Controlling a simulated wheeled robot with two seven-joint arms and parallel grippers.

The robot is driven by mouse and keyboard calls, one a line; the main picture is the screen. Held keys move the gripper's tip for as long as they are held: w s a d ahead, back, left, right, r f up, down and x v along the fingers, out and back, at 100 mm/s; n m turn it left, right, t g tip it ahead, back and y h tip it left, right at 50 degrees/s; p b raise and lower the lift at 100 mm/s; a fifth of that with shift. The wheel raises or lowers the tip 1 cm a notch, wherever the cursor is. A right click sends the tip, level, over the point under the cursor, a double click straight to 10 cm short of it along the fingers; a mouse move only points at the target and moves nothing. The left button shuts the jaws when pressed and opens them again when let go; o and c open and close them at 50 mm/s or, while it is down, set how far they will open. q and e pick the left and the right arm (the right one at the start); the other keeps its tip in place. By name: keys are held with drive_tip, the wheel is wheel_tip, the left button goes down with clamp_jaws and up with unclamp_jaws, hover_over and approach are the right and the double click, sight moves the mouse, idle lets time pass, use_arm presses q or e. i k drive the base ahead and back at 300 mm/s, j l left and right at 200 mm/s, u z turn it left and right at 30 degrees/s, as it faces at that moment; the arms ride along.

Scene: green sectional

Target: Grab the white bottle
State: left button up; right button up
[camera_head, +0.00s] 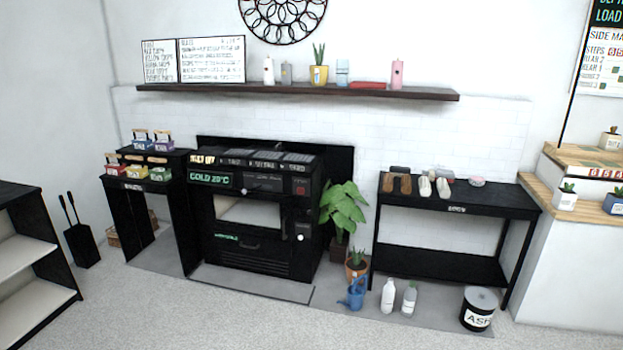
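A white bottle (388,296) stands upright on the grey mat on the floor, in front of the black side table. A greyish, clearer bottle (409,299) with a greenish top stands close to its right. Neither of my grippers shows in the head view.
A blue watering can (355,294) and potted plants stand left of the floor bottles. A black ash bucket (479,309) stands to the right. The black side table (460,200) is behind them. The carpet in front is clear.

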sight(388, 291)
drive_tip(key=i+j, duration=0.1)
drive_tip(key=i, duration=0.95)
drive_tip(key=i+j, duration=0.15)
drive_tip(key=i, duration=0.85)
